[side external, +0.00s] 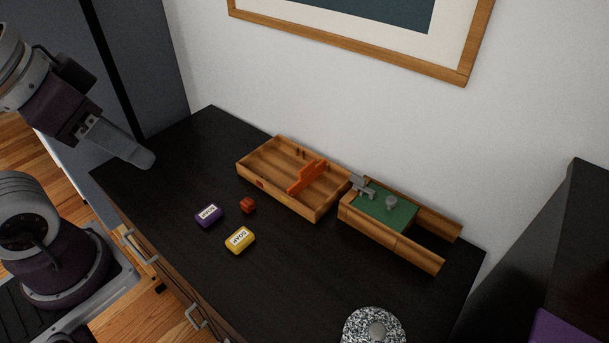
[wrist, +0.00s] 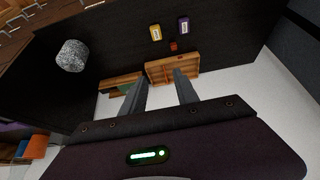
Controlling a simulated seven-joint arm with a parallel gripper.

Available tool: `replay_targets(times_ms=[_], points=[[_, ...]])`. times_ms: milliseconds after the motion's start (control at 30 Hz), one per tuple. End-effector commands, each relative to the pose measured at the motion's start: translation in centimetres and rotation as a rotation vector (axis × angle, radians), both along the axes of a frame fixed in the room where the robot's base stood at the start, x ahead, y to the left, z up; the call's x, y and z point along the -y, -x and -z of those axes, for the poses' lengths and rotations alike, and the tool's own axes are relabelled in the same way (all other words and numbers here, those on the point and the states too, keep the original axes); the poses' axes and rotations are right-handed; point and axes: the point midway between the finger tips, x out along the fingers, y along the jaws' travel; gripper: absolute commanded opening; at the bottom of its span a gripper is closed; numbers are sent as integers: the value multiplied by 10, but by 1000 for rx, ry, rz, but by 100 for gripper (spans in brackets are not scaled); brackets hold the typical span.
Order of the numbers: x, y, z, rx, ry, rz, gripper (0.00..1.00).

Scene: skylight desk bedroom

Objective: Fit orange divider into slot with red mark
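The orange divider (side external: 308,176) stands on edge across the wooden tray (side external: 248,169), right of the tray's middle. I cannot tell whether its ends sit in slots. A small red mark (side external: 261,183) shows on the tray's near wall, to the left of the divider. My gripper (side external: 146,159) is at the upper left, above the desk's left end and well away from the tray. In the wrist view its two fingers (wrist: 160,91) are apart with nothing between them. The tray shows beyond them (wrist: 160,75); the divider is not clear there.
A wooden box with a green panel (side external: 387,205) and a grey knob stands right of the tray. A red cube (side external: 248,205), a purple soap box (side external: 208,216) and a yellow soap box (side external: 240,240) lie in front. A speckled round object (side external: 375,328) stands at the near edge.

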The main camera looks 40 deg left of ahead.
Motion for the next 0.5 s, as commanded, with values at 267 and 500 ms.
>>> replay_targets(times_ms=[267,500], points=[[0,0,0,0,0,0,36],[0,-8,-4,-12,2,0,33]])
